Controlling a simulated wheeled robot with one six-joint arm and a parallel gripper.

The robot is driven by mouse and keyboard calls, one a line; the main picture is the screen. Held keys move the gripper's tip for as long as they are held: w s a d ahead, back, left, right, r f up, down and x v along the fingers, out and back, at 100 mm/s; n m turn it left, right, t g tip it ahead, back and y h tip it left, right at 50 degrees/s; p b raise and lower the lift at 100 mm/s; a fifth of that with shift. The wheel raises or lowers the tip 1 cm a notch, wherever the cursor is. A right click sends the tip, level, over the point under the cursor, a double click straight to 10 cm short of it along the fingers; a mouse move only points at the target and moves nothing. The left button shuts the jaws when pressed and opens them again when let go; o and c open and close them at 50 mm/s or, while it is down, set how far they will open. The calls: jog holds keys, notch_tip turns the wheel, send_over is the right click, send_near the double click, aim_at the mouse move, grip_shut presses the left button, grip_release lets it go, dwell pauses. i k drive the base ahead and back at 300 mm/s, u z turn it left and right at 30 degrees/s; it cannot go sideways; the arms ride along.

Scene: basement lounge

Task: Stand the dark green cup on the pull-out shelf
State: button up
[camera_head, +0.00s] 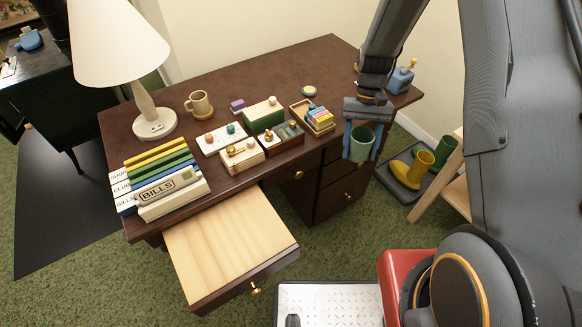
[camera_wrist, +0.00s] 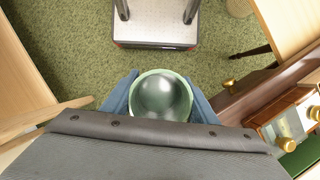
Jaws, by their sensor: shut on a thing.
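The dark green cup (camera_head: 361,145) is upright in my gripper (camera_head: 361,143), whose blue fingers close on its two sides. It is in the air in front of the desk's right end, over the floor. In the wrist view I look into the cup's round mouth (camera_wrist: 161,97), and it looks empty. The pull-out shelf (camera_head: 229,238) is a pale wooden board sticking out of the desk's front at the left. Its top is bare. My gripper is to the right of the shelf and above it.
The desk (camera_head: 265,72) holds a lamp (camera_head: 153,118), a mug (camera_head: 199,104), binders (camera_head: 160,185) and several small boxes. A brass knob (camera_head: 255,290) sits on the shelf's front.

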aim_at(231, 220)
jog(key=k, duration=0.45)
jog(key=u, duration=3.6)
jog(key=k, duration=1.4)
jog(key=z, duration=1.35)
jog(key=i, duration=1)
jog(key=u, duration=0.05)
